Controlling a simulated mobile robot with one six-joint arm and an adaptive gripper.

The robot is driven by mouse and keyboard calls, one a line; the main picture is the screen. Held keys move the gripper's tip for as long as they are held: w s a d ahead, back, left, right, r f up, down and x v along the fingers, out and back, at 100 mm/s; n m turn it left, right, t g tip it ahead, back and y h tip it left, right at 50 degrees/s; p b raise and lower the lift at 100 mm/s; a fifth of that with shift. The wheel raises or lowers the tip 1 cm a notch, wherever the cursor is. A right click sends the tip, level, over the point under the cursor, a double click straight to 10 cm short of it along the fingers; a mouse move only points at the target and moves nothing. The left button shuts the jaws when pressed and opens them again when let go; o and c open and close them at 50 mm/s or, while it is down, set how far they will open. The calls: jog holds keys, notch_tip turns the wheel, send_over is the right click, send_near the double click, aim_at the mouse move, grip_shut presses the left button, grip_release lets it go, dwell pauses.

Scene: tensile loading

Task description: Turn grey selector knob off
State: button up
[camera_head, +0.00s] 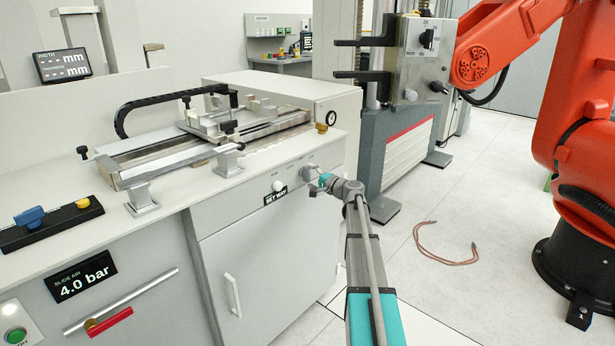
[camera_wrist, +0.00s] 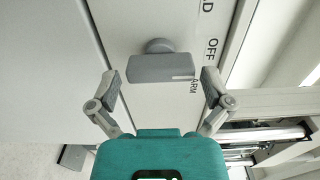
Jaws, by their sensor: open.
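The grey selector knob (camera_wrist: 160,68) sits on the pale panel, straight ahead of my gripper (camera_wrist: 159,86) in the wrist view. A white mark at the right end of its bar is beside the word ARM; OFF is printed farther up and right. My fingers are open, one to each side of the knob's bar, with a visible gap on both sides. I cannot tell how deep the fingertips reach around it. In the head view my gripper (camera_head: 319,187) is at the cabinet's front panel, and the grey knob (camera_head: 309,171) is partly hidden by it.
A white knob (camera_head: 278,185) above a black label is left of my gripper on the same panel. A slide rig (camera_head: 200,145) stands on the bench above. A large orange robot arm (camera_head: 575,120) is at right. A loose hose (camera_head: 445,258) lies on the floor.

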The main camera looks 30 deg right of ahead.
jog(key=v, duration=1)
jog(key=shift+s, duration=0.35)
jog(key=s+a+f+n+g, duration=0.2)
jog(key=a+f+n+g, duration=0.15)
jog(key=a, duration=0.55)
jog(key=s+a+f+n+g+y, duration=0.1)
jog(key=s+a+f+n+g, duration=0.2)
jog(key=a, duration=0.6)
jog(key=s+a+f+n+g, duration=0.2)
jog(key=a+f+g, duration=0.25)
jog(key=a, duration=0.45)
jog(key=s+a+f+n+g+h, duration=0.3)
jog(key=s+a+h, duration=0.15)
jog(key=s, duration=0.45)
jog(key=s+a+f+n+g+h, duration=0.35)
jog(key=s+a, duration=0.25)
jog(key=s, duration=0.2)
notch_tip(320, 180, up, 21)
jog(key=m+p, duration=0.1)
jog(key=p, duration=2.1)
jog(key=shift+y, duration=0.4)
jog(key=shift+d+t, duration=0.1)
jog(key=shift+t, duration=0.15)
